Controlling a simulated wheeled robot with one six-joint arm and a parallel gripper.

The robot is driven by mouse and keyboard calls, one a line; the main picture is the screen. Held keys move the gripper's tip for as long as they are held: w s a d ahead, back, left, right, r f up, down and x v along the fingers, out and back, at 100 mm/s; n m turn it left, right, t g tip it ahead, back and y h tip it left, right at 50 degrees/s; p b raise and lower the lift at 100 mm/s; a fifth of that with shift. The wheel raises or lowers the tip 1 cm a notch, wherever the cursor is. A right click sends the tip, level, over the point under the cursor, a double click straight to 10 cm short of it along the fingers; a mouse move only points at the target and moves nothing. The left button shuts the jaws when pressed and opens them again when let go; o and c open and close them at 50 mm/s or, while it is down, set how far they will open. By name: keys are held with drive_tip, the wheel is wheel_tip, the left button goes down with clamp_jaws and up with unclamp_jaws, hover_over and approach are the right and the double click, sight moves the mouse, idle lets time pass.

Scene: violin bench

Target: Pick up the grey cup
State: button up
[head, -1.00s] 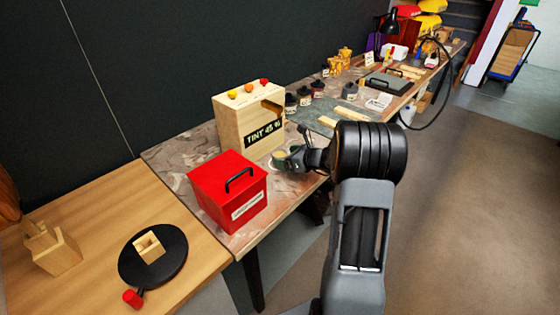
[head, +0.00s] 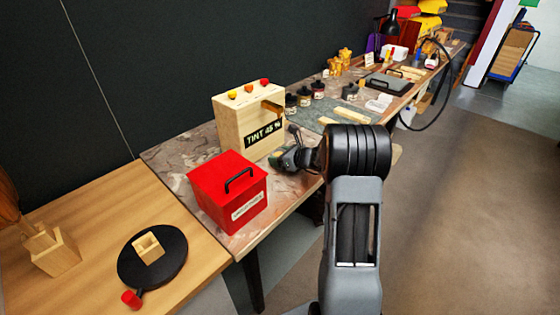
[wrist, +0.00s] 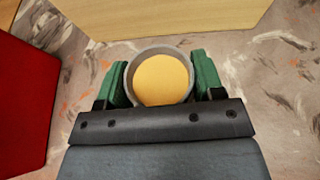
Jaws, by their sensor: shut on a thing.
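The grey cup (wrist: 161,52) shows in the wrist view as a round grey rim around a yellow-orange content. My gripper (wrist: 160,84) has its two green fingers on either side of the cup, shut on it. The cup is mostly hidden there behind my gripper. I cannot tell whether the cup touches the table.
The red box (head: 212,184) stands close on the left, and the wooden tint box (head: 232,127) stands just behind. A black disc (head: 172,265) lies on the wooden table at the front left.

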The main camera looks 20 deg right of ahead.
drive_tip(key=shift+c, duration=1.3)
drive_tip(key=shift+r, duration=0.1)
